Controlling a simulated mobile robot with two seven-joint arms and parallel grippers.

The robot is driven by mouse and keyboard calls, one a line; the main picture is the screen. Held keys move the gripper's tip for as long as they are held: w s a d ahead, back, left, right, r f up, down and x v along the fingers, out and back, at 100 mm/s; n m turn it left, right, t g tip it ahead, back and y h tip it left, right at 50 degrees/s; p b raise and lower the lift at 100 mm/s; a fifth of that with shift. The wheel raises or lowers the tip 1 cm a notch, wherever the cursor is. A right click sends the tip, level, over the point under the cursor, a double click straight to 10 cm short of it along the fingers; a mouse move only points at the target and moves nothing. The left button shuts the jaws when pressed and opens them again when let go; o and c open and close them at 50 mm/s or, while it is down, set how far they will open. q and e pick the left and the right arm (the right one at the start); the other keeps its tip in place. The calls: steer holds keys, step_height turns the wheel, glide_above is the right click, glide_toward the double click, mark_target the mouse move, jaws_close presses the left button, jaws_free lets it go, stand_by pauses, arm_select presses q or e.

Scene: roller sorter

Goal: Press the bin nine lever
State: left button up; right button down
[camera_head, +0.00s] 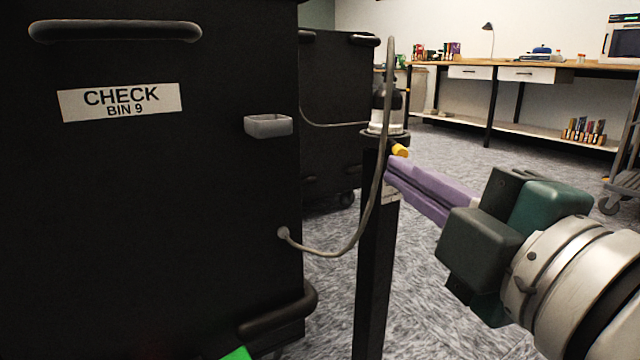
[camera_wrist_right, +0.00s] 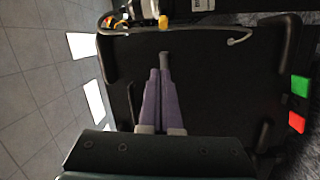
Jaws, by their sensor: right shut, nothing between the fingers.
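A small yellow lever-like part (camera_head: 400,150) sticks out near the top of a black post beside the bin marked "CHECK BIN 9" (camera_head: 30,200). I cannot tell for sure that it is the bin nine lever. My right gripper (camera_head: 392,170), with purple fingers, is shut and empty. In the head view its tips are just below the yellow part and overlap the post; I cannot tell if they touch. In the right wrist view the closed fingers (camera_wrist_right: 160,72) point across the black bin face, and a yellow part (camera_wrist_right: 163,22) shows beyond them. My left gripper is not in view.
A grey bracket (camera_head: 268,126) sticks out from the bin. A hose (camera_head: 378,190) loops from the bin up past the black post (camera_head: 376,270). Another black wheeled bin (camera_head: 340,90) stands behind.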

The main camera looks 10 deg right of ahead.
mark_target(396, 148)
stand_by(0.3)
steer(key=w+a+b, duration=0.2)
steer(key=w+b, duration=0.2)
steer(key=w, duration=0.6)
steer(key=d, duration=0.2)
steer(key=s+d+b, duration=0.1)
steer(key=d, duration=0.1)
steer(key=shift+d+f, duration=0.15)
steer(key=shift+d, duration=0.1)
steer(key=shift+w+a, duration=0.1)
